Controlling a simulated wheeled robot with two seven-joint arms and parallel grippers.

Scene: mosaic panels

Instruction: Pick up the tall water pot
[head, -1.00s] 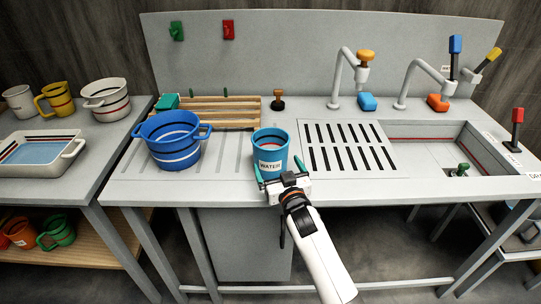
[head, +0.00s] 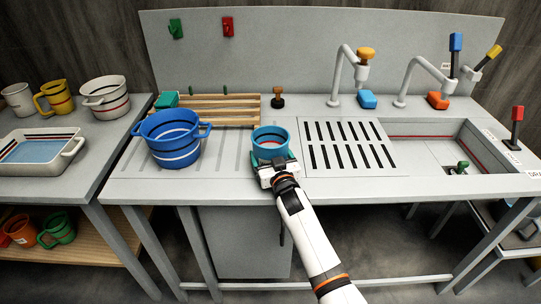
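The blue water pot (head: 271,146) stands on the grey counter, left of the slotted drain plate. Its rim and upper wall show; its lower front and the WATER label are hidden behind my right gripper (head: 272,164). That gripper is low against the pot's near side, with green finger parts beside the pot's lower wall. The fingertips are hidden, so I cannot tell whether they press on the pot. My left gripper is not in view.
A wider blue two-handled pot (head: 174,142) stands to the left, near a wooden rack (head: 225,110). The slotted plate (head: 348,146), taps and sink (head: 425,152) lie to the right. A side table (head: 85,180) at left holds mugs and a basin.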

